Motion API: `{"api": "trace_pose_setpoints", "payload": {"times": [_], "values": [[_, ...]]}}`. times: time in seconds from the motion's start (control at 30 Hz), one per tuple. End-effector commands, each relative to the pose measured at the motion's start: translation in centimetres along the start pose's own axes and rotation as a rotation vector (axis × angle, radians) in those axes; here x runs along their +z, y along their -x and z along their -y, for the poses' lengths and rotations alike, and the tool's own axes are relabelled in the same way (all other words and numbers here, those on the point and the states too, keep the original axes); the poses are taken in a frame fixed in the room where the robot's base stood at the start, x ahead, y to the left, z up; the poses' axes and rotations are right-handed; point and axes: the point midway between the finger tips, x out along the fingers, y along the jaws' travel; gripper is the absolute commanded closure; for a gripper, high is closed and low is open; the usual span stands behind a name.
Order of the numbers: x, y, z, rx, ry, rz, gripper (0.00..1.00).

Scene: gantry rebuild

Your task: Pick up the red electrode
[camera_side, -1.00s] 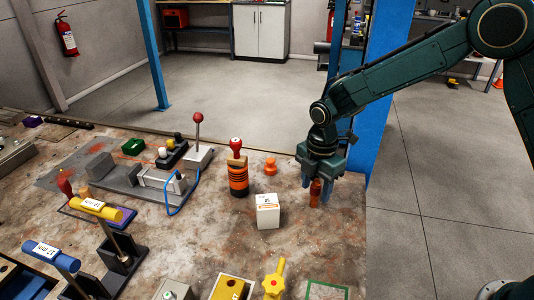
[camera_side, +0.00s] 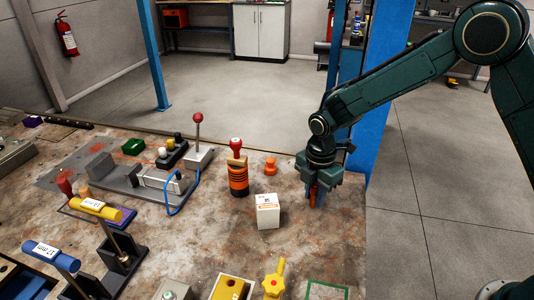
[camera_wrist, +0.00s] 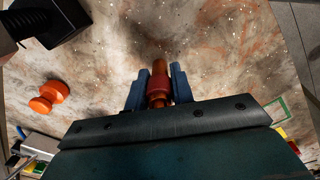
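The red electrode (camera_wrist: 158,84) is a small orange-red cylinder with a darker red collar. It stands between the fingers of my gripper (camera_wrist: 159,89) in the wrist view. One blue-grey finger is on each side, very close to the collar; I cannot tell whether both touch it. In the side view my gripper (camera_side: 313,188) points down over the electrode (camera_side: 313,195) near the right edge of the table, and its fingers hide part of the electrode.
An orange knob-shaped piece (camera_side: 270,166) stands left of my gripper. A white box (camera_side: 268,211) and an orange-black stamp-like tool with red knob (camera_side: 238,172) stand farther left. A green square outline (camera_side: 327,290) marks the front. Bare table surrounds the electrode.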

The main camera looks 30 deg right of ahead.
Motion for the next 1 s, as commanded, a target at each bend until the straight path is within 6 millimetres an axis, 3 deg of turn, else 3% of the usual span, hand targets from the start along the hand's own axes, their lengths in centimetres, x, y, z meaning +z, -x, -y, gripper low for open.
{"api": "trace_pose_setpoints", "payload": {"times": [0.37, 0.57, 0.77, 1.0], "values": [[0.0, 0.2, 0.0, 0.001, 0.000, 0.000, 1.00], [0.0, 1.2, -0.1, 0.003, 0.000, 0.000, 1.00], [0.0, 3.8, -0.1, 0.005, 0.000, 0.000, 1.00], [0.0, 8.5, -0.1, 0.006, 0.000, 0.000, 1.00]]}}
